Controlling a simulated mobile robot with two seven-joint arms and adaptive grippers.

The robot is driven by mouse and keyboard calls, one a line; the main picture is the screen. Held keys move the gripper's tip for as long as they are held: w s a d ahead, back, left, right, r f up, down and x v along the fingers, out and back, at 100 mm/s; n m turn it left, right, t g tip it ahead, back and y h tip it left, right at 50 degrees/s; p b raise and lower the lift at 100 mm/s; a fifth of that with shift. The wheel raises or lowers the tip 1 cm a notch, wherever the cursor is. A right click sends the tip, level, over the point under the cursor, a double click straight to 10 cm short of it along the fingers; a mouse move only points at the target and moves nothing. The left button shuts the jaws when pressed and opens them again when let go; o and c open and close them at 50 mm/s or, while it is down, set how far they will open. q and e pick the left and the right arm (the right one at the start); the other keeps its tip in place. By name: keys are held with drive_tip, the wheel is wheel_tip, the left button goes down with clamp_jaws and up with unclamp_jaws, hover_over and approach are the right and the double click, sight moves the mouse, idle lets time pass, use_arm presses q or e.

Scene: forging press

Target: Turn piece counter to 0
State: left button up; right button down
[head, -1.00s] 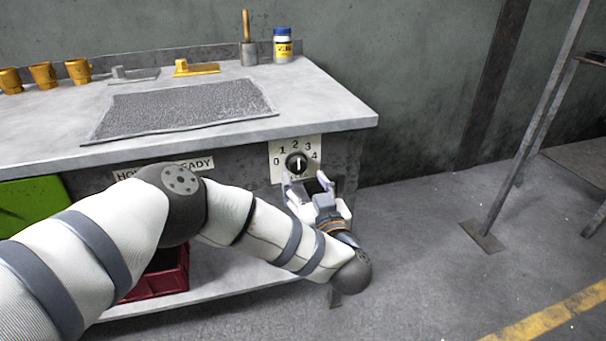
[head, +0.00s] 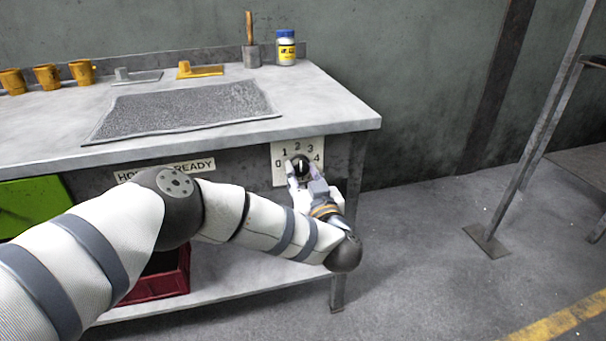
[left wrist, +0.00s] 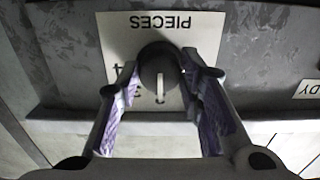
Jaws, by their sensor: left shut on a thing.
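The piece counter is a pale plate (head: 283,152) marked 0 to 4 on the bench front, with a dark round knob (head: 299,161) bearing a white pointer line. My left gripper (head: 302,173) is at the knob, its two fingers on either side of it and shut on it. In the left wrist view the plate (left wrist: 203,32) appears upside down with the word PIECES, and the knob (left wrist: 155,66) sits between the fingers. The pointer line points about toward the 2. The fingers hide some of the numbers. My right gripper is not in view.
The bench top (head: 330,105) overhangs the counter plate. A green panel (head: 32,205) and a red bin (head: 165,282) are at the left, below the top. A metal stand (head: 486,240) is at the right. Open floor lies between it and the bench.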

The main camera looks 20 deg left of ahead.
use_arm(q)
drive_tip(key=shift+n, duration=0.3)
drive_tip(key=n, duration=0.3)
drive_tip(key=shift+p, duration=0.35)
drive_tip(key=n, duration=0.4)
drive_tip(key=shift+d, duration=0.1)
drive_tip(key=n, duration=0.4)
drive_tip(key=shift+n, duration=2.1)
drive_tip(key=o, duration=1.2)
drive_tip(key=shift+c, duration=0.2)
